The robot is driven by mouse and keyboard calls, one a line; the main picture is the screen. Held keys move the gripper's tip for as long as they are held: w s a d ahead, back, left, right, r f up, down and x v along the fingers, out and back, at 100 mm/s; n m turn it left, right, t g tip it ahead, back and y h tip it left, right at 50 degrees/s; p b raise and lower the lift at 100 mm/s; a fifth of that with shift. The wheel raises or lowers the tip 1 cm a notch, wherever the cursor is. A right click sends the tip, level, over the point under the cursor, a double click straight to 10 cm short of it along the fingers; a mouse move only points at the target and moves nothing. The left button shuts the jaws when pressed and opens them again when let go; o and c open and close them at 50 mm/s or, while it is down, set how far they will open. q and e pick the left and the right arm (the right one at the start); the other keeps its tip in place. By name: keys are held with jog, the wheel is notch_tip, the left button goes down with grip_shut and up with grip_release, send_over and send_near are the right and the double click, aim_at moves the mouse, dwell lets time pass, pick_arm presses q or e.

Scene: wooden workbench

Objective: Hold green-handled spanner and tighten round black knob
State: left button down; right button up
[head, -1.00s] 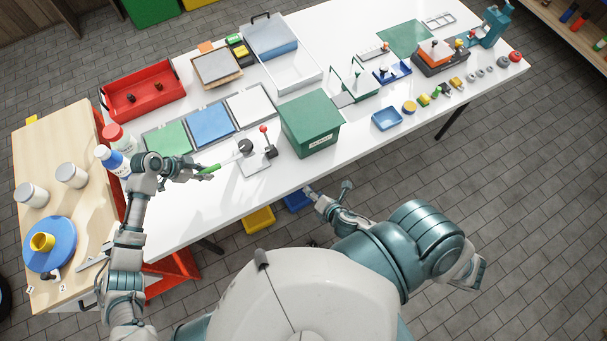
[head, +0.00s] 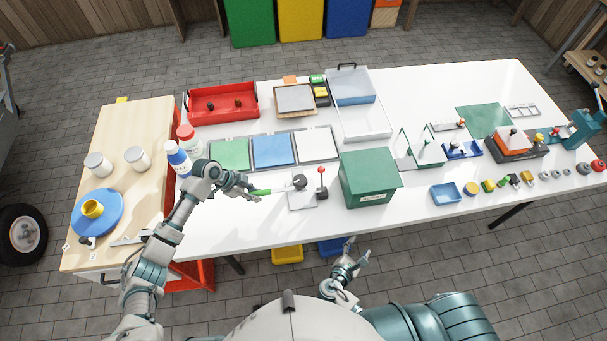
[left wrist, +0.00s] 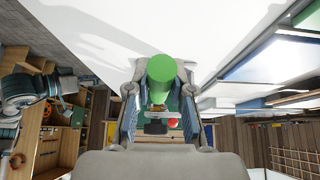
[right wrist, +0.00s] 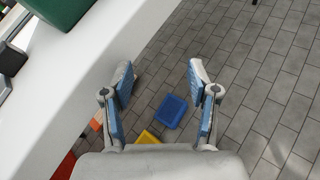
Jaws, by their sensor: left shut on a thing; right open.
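The green-handled spanner (head: 262,192) is in my left gripper (head: 246,187), which is shut on its handle above the white table. In the left wrist view the green handle (left wrist: 161,78) stands between the fingers. The spanner's metal end points right, toward the round black knob (head: 299,182), which sits on a small light plate (head: 302,201). I cannot tell whether the spanner touches the knob. A red-tipped lever (head: 321,182) stands just right of the knob. My right gripper (right wrist: 160,95) is open and empty, over the floor in front of the table; it also shows in the head view (head: 356,255).
A green box (head: 369,178) stands just right of the lever. Green, blue (head: 273,151) and white panels lie behind the knob. Red-capped and blue bottles (head: 178,160) stand left, near my left arm. Table surface in front of the knob is clear.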

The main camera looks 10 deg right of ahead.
aim_at(301, 177)
jog(key=a+r+g+h, duration=0.3)
jog(key=r+h, duration=0.2)
jog(key=r, duration=0.4)
jog(key=w+a+r+n+t+y, duration=0.1)
jog(key=w+a, duration=0.1)
jog(key=a, duration=0.1)
jog(key=w+a+r+n+t, duration=0.1)
jog(key=w+a+t, duration=0.1)
jog(key=w+a, duration=0.1)
jog(key=w+a+r+n+t+y, duration=0.1)
jog(key=w+a+t, duration=0.1)
jog(key=w+a, duration=0.1)
jog(key=shift+a+r+n+y, duration=0.25)
jog(key=shift+r+n+y, duration=0.05)
jog(key=shift+r+n, duration=0.1)
jog(key=w+a+r+n+t+y, duration=0.3)
jog(key=w+a+n+t+y, duration=0.15)
jog(key=a, duration=0.35)
jog(key=shift+m+h, duration=0.35)
jog(key=shift+m, duration=0.1)
jog(key=x, duration=1)
jog(key=shift+w+a+r, duration=0.1)
jog(key=shift+w+r, duration=0.05)
jog(key=shift+w, duration=0.1)
jog(key=shift+w+d, duration=0.3)
jog(key=shift+w, duration=0.3)
